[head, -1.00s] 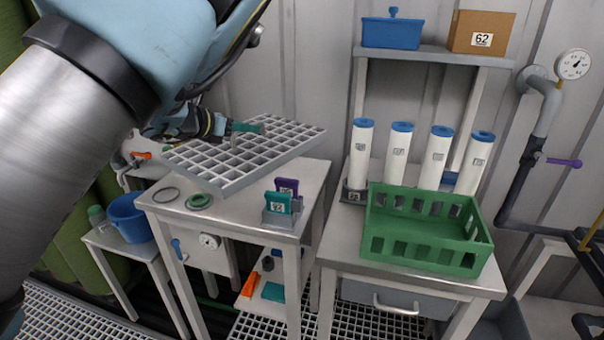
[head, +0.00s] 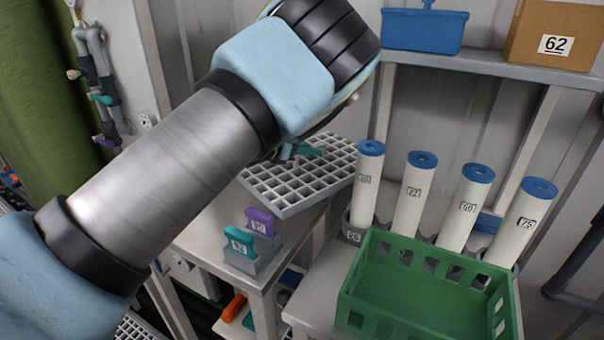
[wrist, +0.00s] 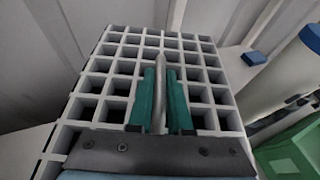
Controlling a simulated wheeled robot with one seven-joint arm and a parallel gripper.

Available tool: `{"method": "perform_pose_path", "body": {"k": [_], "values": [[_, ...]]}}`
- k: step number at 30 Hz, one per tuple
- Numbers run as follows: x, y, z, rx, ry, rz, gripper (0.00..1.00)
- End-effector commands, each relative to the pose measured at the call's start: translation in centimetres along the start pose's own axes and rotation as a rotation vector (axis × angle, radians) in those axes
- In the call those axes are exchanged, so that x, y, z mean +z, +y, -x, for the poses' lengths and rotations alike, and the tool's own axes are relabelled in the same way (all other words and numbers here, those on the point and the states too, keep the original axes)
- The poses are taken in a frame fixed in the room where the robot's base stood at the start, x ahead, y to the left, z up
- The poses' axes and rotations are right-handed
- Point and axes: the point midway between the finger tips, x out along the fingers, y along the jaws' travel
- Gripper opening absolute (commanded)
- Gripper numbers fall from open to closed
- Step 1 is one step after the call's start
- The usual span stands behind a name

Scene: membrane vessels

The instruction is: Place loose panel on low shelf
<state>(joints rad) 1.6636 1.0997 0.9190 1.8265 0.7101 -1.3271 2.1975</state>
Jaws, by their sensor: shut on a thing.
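The loose panel is a light grey square grating (head: 283,207), seen past my arm in the middle of the head view. It fills much of the wrist view (wrist: 68,127). My gripper (head: 300,151) has teal fingers, and in the wrist view they are shut (wrist: 160,76) on a grey bar standing up from the panel. The panel is over the back part of the small table (head: 215,213); whether it touches the top is unclear. The low shelf (head: 227,327) under that table shows only partly, with an orange item and a teal item on it.
Purple and teal tags stand in a grey holder (head: 262,258) at the table's front. To the right are a green crate (head: 375,300) and several white cylinders with blue caps (head: 412,190). A blue box (head: 425,30) and a cardboard box (head: 555,35) sit on a raised shelf.

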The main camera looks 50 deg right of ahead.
Motion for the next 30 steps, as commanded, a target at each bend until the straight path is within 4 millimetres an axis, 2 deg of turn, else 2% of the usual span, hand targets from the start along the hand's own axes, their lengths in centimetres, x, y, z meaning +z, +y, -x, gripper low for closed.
{"method": "perform_pose_path", "body": {"k": [7, 15, 28, 29, 30], "values": [[-1.8, 0.1, -0.7, 0.002, -0.002, 0.0, 0.0], [-4.8, 0.2, -2.0, 0.001, -0.004, -0.001, 0.0], [-5.5, 0.2, -2.3, 0.001, -0.005, -0.002, 0.0], [-5.5, 0.2, -2.2, 0.001, -0.001, -0.001, 0.21], [-5.5, 0.2, -2.2, 0.001, -0.001, -0.001, 0.25]]}}
